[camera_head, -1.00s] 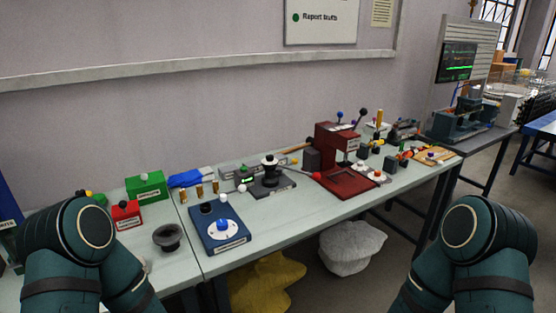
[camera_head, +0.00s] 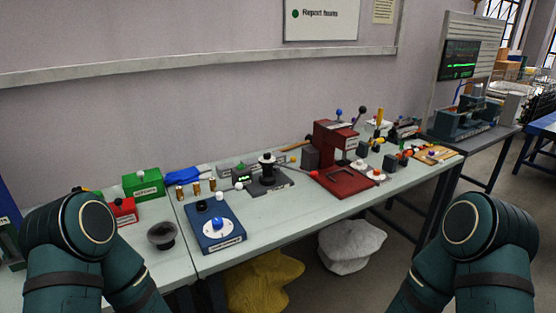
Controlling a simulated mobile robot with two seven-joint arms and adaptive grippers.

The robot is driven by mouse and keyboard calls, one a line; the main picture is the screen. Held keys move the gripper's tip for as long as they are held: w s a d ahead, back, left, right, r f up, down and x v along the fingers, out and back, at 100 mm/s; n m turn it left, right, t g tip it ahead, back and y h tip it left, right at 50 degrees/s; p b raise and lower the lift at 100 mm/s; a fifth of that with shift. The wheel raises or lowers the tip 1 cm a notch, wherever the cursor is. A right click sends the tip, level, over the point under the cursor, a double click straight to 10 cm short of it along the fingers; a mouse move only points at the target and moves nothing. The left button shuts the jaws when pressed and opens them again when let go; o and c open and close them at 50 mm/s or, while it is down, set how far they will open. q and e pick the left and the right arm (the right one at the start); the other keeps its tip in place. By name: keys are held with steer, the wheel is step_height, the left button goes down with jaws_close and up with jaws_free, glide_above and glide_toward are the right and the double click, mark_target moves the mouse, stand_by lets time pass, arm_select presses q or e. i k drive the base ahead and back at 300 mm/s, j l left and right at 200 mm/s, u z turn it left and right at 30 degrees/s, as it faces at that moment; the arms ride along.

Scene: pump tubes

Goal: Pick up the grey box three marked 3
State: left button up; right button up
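I cannot read a 3 on any box from here. Small dark grey blocks stand on the long table: one (camera_head: 311,158) left of the red press, one (camera_head: 362,149) right of the press, and one (camera_head: 390,162) further right near small orange and red parts. I cannot tell which of them, if any, is grey box three. Neither of my grippers is in view. Only upper parts of my two arms show, at the lower left and lower right corners.
The long pale table (camera_head: 283,218) runs along the wall. A red press (camera_head: 335,145), a blue box with a dial (camera_head: 215,233), a green box (camera_head: 143,184) and a black stand (camera_head: 268,170) are on it. A yellow bag (camera_head: 265,280) and white bag (camera_head: 350,246) lie below.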

mark_target(280, 158)
steer(key=i+l, duration=0.15)
steer(key=l, duration=0.2)
steer(key=i+l+z, duration=0.1)
steer(key=l, duration=0.25)
steer(key=i+l, duration=0.15)
steer(key=l, duration=0.25)
steer(key=i+l, duration=0.15)
steer(key=l, duration=0.2)
steer(key=i+l+z, duration=0.1)
steer(key=l, duration=0.25)
